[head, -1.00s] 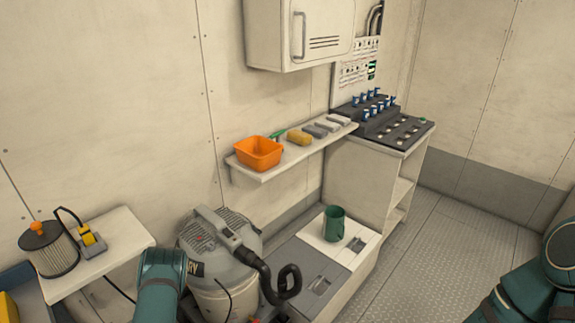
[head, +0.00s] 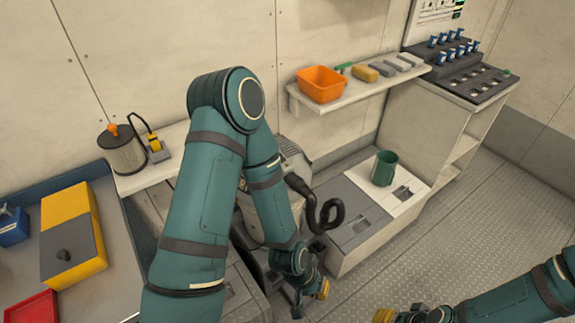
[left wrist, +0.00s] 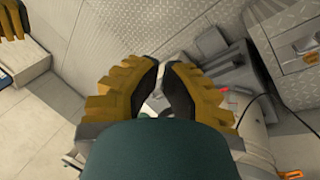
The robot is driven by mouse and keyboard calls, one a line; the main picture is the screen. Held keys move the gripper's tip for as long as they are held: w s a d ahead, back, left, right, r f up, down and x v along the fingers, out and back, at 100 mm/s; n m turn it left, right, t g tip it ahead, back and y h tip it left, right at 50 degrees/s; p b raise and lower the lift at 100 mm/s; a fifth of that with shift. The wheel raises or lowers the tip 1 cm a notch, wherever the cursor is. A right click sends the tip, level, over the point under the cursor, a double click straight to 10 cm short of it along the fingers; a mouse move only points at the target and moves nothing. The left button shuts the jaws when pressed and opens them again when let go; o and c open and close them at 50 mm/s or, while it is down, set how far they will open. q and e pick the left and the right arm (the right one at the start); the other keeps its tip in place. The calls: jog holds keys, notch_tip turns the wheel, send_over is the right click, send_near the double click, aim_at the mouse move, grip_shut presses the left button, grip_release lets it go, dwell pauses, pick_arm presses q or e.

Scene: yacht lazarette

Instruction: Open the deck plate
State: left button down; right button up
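Two panels lie on the low bench in the head view: a grey panel with a recessed handle (head: 358,222) and a white panel with a small recessed latch (head: 405,200). I cannot tell for sure which one is the deck plate. A green mug (head: 384,168) stands upright on the white panel. My left gripper (head: 322,290) hangs low in front of the bench, apart from both panels. In the left wrist view its yellow fingers (left wrist: 160,68) nearly meet, with nothing seen between them. My right gripper (head: 385,315) shows only partly at the bottom edge.
A grey vacuum with a black hose (head: 325,212) stands left of the panels, partly behind my left arm. A shelf above holds an orange bin (head: 321,84) and a yellow sponge (head: 366,74). A yellow box (head: 72,235) is at left. Metal floor (head: 440,240) at right is clear.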

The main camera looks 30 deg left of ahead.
pick_arm(q)
jog(key=w+a+f+m+y+b, duration=0.25)
jog(key=a+f+m, duration=0.55)
jog(key=a+f, duration=0.75)
jog(key=s+a+f+m+y+b, duration=0.1)
jog(key=s+a+f+m+y, duration=0.15)
jog(key=a+f+m, duration=0.7)
jog(key=s+a+f+m+y+b, duration=0.15)
jog(key=s+a+f+m, duration=0.25)
jog(key=a+f+m, duration=0.6)
jog(key=f+b, duration=0.1)
jog(key=f, duration=0.2)
jog(key=w+f+n+b, duration=0.1)
jog(key=f, duration=0.3)
jog(key=a+f+n+b, duration=0.1)
jog(key=f, duration=0.2)
jog(key=shift+w+a+f+y, duration=0.1)
jog(key=shift+w+f+y, duration=0.05)
jog(key=shift+y, duration=0.1)
